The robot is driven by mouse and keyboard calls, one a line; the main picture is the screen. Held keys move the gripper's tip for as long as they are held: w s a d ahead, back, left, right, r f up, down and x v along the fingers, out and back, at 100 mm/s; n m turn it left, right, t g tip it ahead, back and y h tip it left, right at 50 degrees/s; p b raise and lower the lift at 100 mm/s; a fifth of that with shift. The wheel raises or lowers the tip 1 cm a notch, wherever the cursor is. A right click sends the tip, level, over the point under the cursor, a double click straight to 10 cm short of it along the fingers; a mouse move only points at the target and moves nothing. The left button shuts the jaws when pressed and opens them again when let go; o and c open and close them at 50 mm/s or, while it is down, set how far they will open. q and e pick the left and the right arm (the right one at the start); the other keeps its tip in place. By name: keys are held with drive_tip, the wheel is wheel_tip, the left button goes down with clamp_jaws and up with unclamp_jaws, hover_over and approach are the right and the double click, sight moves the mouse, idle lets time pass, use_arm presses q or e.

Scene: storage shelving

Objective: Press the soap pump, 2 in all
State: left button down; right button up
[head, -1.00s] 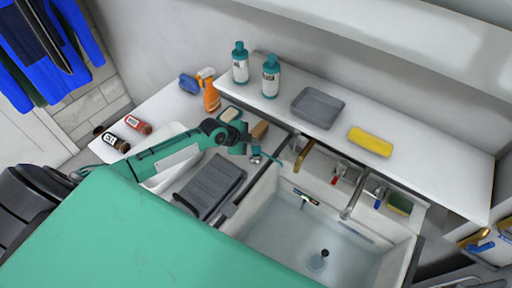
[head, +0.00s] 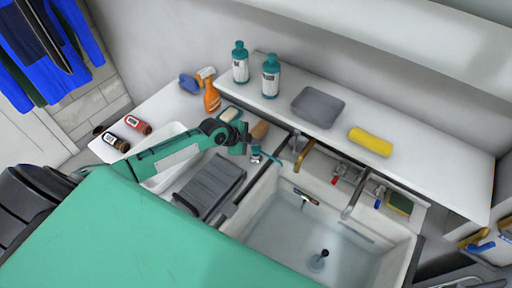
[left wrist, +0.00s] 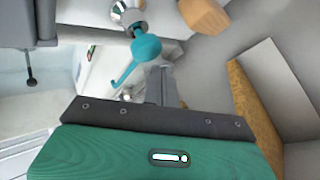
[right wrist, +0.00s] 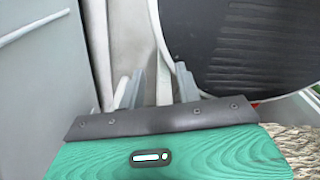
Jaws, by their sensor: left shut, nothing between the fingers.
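The soap pump (head: 257,153) has a teal head with a thin spout and a metal collar. It stands by the sink's back left corner. In the left wrist view its teal head (left wrist: 147,47) is just beyond my left fingers, with the spout pointing down-left. My left gripper (head: 246,146) is shut and empty, close beside the pump head; I cannot tell whether they touch. The left fingers also show in the left wrist view (left wrist: 163,78). My right gripper (right wrist: 155,85) shows only in its wrist view, with its fingers apart and nothing between them.
The water-filled sink (head: 260,225) is right of the pump. A wooden block (head: 260,130) and orange spray bottle (head: 211,97) stand behind my left gripper. The shelf behind holds two teal-capped bottles (head: 270,78), a grey tray (head: 318,106) and a yellow roll (head: 370,141).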

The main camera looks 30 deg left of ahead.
use_arm(q)
drive_tip(key=shift+f, duration=0.35)
drive_tip(key=shift+s+f+b, duration=0.1)
drive_tip(key=shift+f+b, duration=0.9)
drive_tip(key=shift+b, duration=0.05)
idle(0.8)
drive_tip(key=shift+r+p, duration=1)
drive_tip(key=shift+r, duration=0.35)
wheel_tip(320, 180, up, 5)
drive_tip(key=p, duration=0.3)
drive_tip(key=shift+p, duration=0.35)
idle(2.0)
